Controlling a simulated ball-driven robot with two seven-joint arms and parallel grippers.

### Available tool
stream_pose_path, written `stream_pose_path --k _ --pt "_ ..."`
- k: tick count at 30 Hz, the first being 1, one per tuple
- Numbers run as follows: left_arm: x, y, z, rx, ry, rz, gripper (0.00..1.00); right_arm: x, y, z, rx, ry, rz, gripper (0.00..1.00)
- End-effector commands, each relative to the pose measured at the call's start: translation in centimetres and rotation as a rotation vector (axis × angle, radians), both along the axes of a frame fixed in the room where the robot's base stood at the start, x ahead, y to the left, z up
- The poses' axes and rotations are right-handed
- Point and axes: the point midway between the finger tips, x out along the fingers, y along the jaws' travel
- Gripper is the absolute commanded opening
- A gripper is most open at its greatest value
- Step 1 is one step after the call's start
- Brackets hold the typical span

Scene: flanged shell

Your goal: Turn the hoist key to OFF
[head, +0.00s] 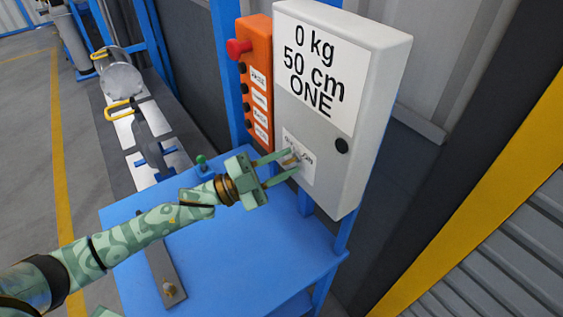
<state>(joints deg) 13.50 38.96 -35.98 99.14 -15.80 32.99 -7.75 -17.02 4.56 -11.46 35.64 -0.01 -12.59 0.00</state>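A grey control box (340,176) stands at the upper middle, with a white display reading "0 kg 50 cm ONE". Low on its front is a white label (304,171) with partly hidden lettering that seems to end in "ON". The hoist key (291,160) is a small brass-coloured piece on that label. My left gripper (288,163) reaches in from the left, with its two green fingers spread apart around the key. I cannot tell whether the fingers touch it. The key's exact angle is partly hidden.
An orange panel (257,85) with a red knob (238,48) and several dark buttons sits left of the box. A blue table (265,250) lies below, bearing a dark flat bar (162,272). A round black knob (342,146) is right of the label.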

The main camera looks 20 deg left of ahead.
Motion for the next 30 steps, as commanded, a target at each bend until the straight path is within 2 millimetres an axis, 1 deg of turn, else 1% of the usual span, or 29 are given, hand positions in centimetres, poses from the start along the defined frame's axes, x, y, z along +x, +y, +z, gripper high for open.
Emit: stream_pose_path --k 4,5,6,7,8,20,26,30 --pt "0.0 0.0 0.0 0.0 0.0 0.0 0.27 -0.2 0.0 0.0 0.0 0.003 0.0 0.58" --pt "0.0 0.0 0.0 0.0 0.0 0.0 0.24 -0.3 0.0 0.0 0.0 0.004 0.0 0.58" --pt "0.0 0.0 0.0 0.0 0.0 0.0 0.13 -0.3 0.0 0.0 -0.001 0.005 0.0 0.58" --pt "0.0 0.0 0.0 0.0 0.0 0.0 0.05 -0.4 0.0 0.0 -0.001 0.005 0.0 0.58" --pt "0.0 0.0 0.0 0.0 0.0 0.0 0.0 -0.4 0.0 0.0 -0.001 0.006 0.0 0.58" --pt "-0.1 0.0 0.0 -0.023 0.017 -0.001 0.0 -0.4 0.0 0.2 -0.001 0.006 0.0 0.58" --pt "-0.1 -0.1 0.0 -0.095 0.075 0.0 0.0 -0.3 0.0 0.7 -0.001 0.004 0.0 0.58" --pt "-0.1 -0.1 0.1 -0.181 0.141 0.0 0.0 -0.2 -0.1 1.4 -0.001 0.002 0.0 0.58"
